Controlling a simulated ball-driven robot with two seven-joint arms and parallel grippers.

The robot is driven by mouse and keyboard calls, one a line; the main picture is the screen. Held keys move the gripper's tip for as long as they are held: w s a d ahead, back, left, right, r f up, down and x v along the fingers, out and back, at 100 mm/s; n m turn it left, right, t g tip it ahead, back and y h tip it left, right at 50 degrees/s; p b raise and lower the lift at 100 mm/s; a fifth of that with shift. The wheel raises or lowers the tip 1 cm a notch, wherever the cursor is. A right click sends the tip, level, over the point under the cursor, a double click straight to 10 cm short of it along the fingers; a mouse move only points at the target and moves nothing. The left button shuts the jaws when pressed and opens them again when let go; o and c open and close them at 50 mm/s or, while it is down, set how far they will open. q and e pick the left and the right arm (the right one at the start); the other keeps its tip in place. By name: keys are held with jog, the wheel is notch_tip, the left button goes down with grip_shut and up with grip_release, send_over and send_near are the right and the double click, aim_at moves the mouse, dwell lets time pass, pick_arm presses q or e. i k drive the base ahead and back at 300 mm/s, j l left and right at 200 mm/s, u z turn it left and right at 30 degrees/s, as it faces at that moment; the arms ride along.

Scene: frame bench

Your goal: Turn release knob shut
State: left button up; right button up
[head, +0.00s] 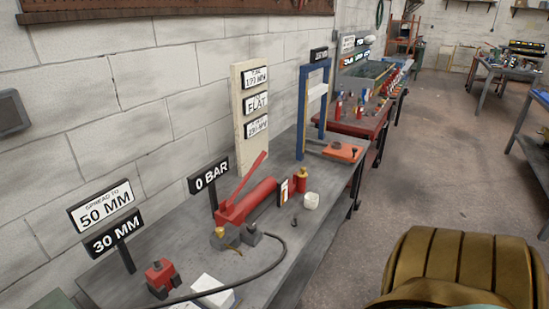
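A red hand pump (247,204) with a long raised lever (245,178) lies on the grey bench (330,215). A sign (209,177) reading "0 BAR" stands beside it. At the pump's near end are a small brass-coloured part (219,239) and a grey block with a dark top (251,233). I cannot tell which small part is the release knob, or how far it is turned. A black hose (267,268) curves along the bench front. Neither of my grippers is in view.
Signs reading "50 MM" (105,206) and "30 MM" (114,233) stand at the left. A red tool (160,277) and a white block (212,291) lie near the front. A blue frame (303,112) stands farther back. Open floor (400,160) lies to the right.

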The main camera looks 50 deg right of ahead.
aim_at(252, 228)
jog(key=z, duration=1.55)
